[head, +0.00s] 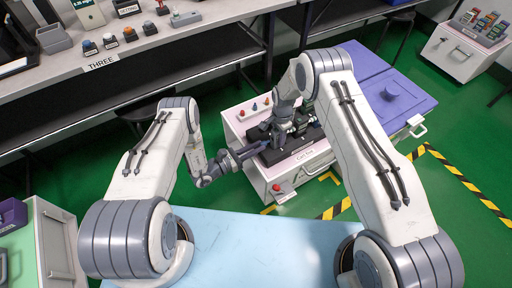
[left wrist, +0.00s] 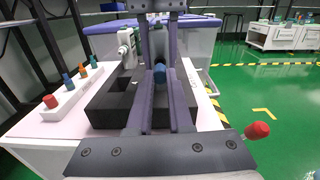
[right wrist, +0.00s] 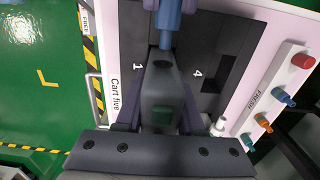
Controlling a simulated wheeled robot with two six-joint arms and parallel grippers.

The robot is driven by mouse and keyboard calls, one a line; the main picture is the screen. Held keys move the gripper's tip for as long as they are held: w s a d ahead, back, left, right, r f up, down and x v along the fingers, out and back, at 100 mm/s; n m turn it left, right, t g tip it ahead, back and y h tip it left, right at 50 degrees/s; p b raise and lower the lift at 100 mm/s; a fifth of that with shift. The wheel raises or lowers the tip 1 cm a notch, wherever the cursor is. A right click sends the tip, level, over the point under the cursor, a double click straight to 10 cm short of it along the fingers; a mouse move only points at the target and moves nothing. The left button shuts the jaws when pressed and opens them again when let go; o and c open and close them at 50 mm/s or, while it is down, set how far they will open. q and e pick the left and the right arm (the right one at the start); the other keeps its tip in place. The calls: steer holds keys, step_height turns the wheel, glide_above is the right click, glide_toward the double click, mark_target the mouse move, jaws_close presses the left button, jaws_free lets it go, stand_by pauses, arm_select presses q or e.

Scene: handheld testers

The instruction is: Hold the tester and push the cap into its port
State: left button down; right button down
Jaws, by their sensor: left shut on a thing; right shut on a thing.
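The tester (right wrist: 160,100) is a dark grey block with a small green window. It is between the fingers of my right gripper (right wrist: 160,118), which is shut on it, above the black foam tray (right wrist: 208,50). A blue cap (right wrist: 168,20) is at the tester's far end in the right wrist view; it also shows in the left wrist view (left wrist: 159,75). My left gripper (left wrist: 160,80) is shut on the cap. Cap and tester end appear to meet; I cannot tell whether the cap sits in the port. In the head view both grippers are close together over the cart, hiding the tester.
The white cart (head: 305,170) is marked "Cart five". A strip marked "FRESH" (right wrist: 262,95) with several coloured caps stands beside the tray. A purple lidded bin (head: 385,95) is behind my right arm. A shelf bench (head: 150,50) runs along the back left.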

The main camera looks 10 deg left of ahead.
mark_target(263, 143)
arm_select(q)
steer(key=shift+x, duration=1.55)
stand_by(0.4)
steer(key=c, duration=0.7)
jaws_free()
steer(key=v, duration=1.2)
arm_select(e)
steer(key=shift+c, duration=2.2)
jaws_free()
